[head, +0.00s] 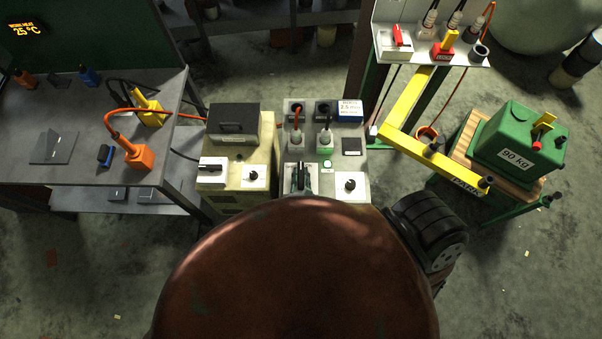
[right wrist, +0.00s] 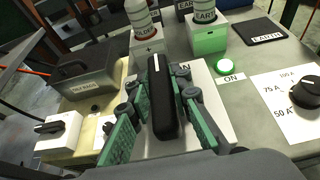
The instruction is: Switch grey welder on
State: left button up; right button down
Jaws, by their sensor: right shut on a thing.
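The grey welder (head: 336,135) stands in the middle of the head view, with two cable plugs in its top. Its black switch handle (right wrist: 163,98) sits on a white plate (right wrist: 210,85) and points away from me, lengthwise between my fingers. My right gripper (right wrist: 160,125), with green finger pads, is shut on the handle; it also shows in the head view (head: 301,179). The green lamp (right wrist: 228,67) beside the plate is lit, above an ON label. The gripper hides part of the plate's lettering. My left gripper is not in view.
A cream welder (head: 235,145) stands directly left, with its own switch (head: 212,168). The current knob (right wrist: 306,86) is right of the lamp. A workbench (head: 60,165) holds orange and yellow tools. A yellow hoist arm (head: 405,115) and green 90 kg weight (head: 518,145) stand right.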

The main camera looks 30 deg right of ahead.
aim_at(300, 190)
dwell(0.5)
jog(key=c, duration=1.8)
grip_release()
jog(key=shift+o, duration=0.2)
jog(key=v, duration=0.7)
jog(key=shift+s+a+r, duration=0.1)
jog(key=shift+s+a, duration=0.1)
jog(key=shift+a, duration=0.05)
